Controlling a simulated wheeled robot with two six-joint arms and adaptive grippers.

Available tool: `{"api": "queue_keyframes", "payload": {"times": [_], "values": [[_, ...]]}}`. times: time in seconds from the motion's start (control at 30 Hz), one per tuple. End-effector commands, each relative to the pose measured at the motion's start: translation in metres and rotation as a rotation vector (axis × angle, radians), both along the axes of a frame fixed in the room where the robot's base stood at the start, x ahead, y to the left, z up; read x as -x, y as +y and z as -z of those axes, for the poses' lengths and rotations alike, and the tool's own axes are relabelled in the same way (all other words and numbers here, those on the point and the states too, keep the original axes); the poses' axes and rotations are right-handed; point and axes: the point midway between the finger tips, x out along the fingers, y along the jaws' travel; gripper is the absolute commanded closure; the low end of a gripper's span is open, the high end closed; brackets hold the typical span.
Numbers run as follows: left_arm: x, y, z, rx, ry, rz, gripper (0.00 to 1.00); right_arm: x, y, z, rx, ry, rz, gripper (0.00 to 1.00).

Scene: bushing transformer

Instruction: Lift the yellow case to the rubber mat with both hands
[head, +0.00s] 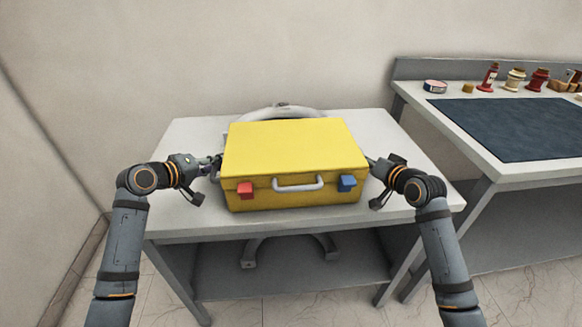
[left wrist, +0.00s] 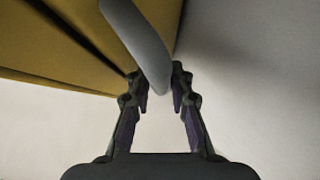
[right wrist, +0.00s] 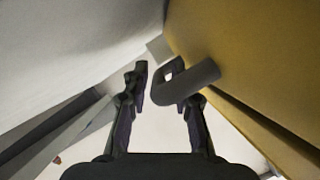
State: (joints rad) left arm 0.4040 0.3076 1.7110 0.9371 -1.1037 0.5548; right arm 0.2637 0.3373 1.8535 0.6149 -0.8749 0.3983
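The yellow case (head: 293,150) lies flat on the near white table (head: 410,213). A white front handle (head: 298,183) sits between a red latch (head: 245,190) and a blue latch (head: 347,183). My left gripper (head: 214,163) is at its left side; in the left wrist view, a grey side handle (left wrist: 140,45) passes between the fingertips (left wrist: 159,85). My right gripper (head: 374,163) is at its right side; another side handle (right wrist: 190,82) reaches between the fingertips (right wrist: 166,88) and partly hides one finger. Firm contact cannot be told on either side. The rubber mat (head: 515,128) is dark blue and bare.
The mat lies on a second table (head: 436,120) at the right, with a gap between the tables. Bottles, a tin (head: 435,86) and small parts line its back edge. A grey ring-shaped thing (head: 282,110) shows behind the case. A wall stands behind.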

Motion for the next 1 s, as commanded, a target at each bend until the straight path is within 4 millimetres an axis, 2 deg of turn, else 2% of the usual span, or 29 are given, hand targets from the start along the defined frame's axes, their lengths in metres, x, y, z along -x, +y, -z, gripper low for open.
{"api": "queue_keyframes", "payload": {"times": [0.07,0.2,0.23,0.73,1.0], "values": [[0.0,0.0,0.0,0.0,0.0,0.0,0.82,0.0,0.0,0.0,0.0,0.0,0.0,0.77],[0.0,0.0,0.0,0.0,0.0,0.0,1.0,0.0,0.0,0.0,0.0,0.0,0.0,0.96],[0.0,0.0,0.0,0.0,0.0,0.0,1.0,0.0,0.0,0.0,0.0,0.0,0.0,1.0],[0.0,0.001,0.0,-0.001,0.0,-0.001,1.0,0.0,-0.001,0.0,0.0,0.0,0.001,1.0],[0.0,0.0,-0.012,0.0,-0.005,-0.001,1.0,0.0,0.0,-0.012,0.001,-0.005,0.001,1.0]]}}
